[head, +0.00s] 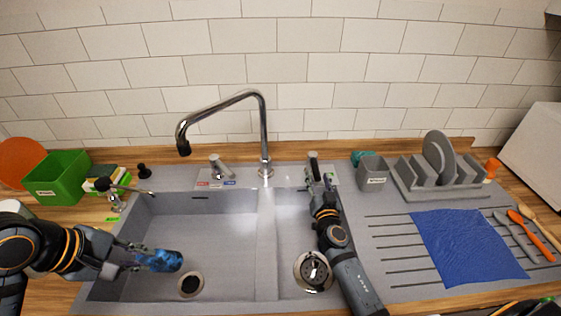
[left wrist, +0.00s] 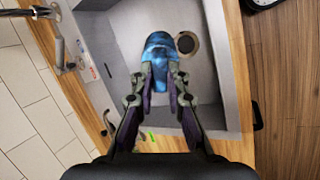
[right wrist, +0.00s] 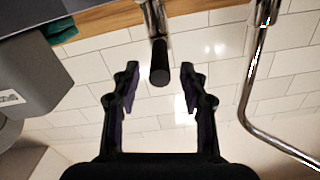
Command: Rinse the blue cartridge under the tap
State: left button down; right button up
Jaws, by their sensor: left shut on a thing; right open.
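My left gripper (head: 140,262) is shut on the blue cartridge (head: 163,261) and holds it over the left sink basin (head: 228,232). The cartridge (left wrist: 158,58) also shows between the fingers in the left wrist view, mottled blue with a darker rounded end. The chrome tap (head: 264,130) stands behind the sink, its black-tipped spout over the left basin, above and right of the cartridge. No water stream shows. My right gripper (right wrist: 160,80) is open, facing a chrome lever with a black end (right wrist: 159,64). The lever appears between the fingers; contact cannot be told.
A second lever with red and blue labels (head: 220,166) stands left of the tap. A green box (head: 58,180) is at far left. Right of the sink are a grey cup (head: 373,174), a dish rack (head: 440,190) and a blue cloth (head: 468,247).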

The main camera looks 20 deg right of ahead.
aim_at(313, 159)
jog(key=x, duration=0.7)
jog(key=shift+w+d, duration=0.1)
jog(key=shift+w, duration=0.2)
grip_shut()
